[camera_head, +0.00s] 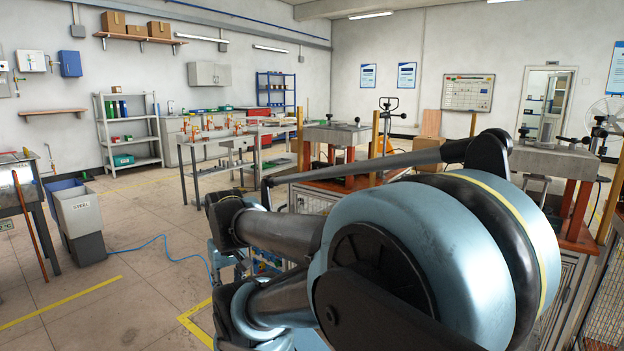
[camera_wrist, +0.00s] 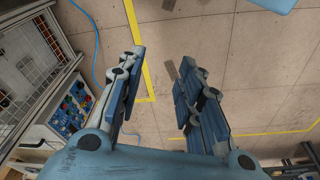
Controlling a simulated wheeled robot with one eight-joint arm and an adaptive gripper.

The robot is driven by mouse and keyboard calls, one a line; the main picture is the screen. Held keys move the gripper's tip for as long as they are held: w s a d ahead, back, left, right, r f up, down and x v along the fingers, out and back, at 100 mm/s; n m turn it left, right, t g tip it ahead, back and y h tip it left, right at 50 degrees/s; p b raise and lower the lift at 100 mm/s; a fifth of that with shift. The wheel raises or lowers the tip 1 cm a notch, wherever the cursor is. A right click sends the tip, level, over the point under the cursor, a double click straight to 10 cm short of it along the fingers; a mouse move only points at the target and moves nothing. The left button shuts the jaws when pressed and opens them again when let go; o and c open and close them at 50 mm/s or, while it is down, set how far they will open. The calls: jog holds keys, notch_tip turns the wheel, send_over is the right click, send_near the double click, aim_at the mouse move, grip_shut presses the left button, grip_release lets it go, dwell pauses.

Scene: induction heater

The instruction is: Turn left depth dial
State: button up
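My gripper (camera_wrist: 160,62) is open and empty in the wrist view, its two blue-grey fingers apart above the tiled floor. A panel with blue, red and pale round controls (camera_wrist: 72,108) shows at the left of the wrist view, left of the left finger and apart from it. Its controls are too small to tell which is the left depth dial. In the head view, a small part of a blue panel (camera_head: 266,261) shows behind my arm. My arm hides most of that area, and the gripper itself cannot be made out there.
A wire-mesh cage (camera_wrist: 28,68) stands beside the panel at the wrist view's left. A blue hose (camera_head: 165,246) lies on the floor, near yellow floor lines. Benches (camera_head: 345,134) with orange legs stand behind my arm. Open floor lies left of my arm.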

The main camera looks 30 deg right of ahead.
jog(key=o, duration=0.4)
jog(key=shift+o, duration=0.2)
jog(key=w+d+r+n+t+h, duration=0.1)
jog(key=w+d+r+n+h, duration=0.3)
jog(key=w+d, duration=0.5)
jog(key=shift+w+d+r+h, duration=0.15)
jog(key=shift+d+r+h, duration=0.15)
jog(key=shift+d+r, duration=0.4)
jog(key=w+d+r+n+t+h, duration=0.1)
jog(key=w+d+r+n+h, duration=0.1)
jog(key=w+d+n+h, duration=0.4)
jog(key=w+d+r+n+t+h, duration=0.1)
jog(key=w+d+r+n+h, duration=0.15)
jog(key=w+d+n, duration=0.6)
jog(key=w+d+r+n+t+h, duration=0.15)
jog(key=w+d+n+h, duration=0.25)
jog(key=w+d, duration=0.7)
jog(key=shift+g, duration=0.25)
jog(key=x, duration=1.7)
jog(key=shift+w+r, duration=0.3)
jog(key=shift+w, duration=0.05)
jog(key=c, duration=1)
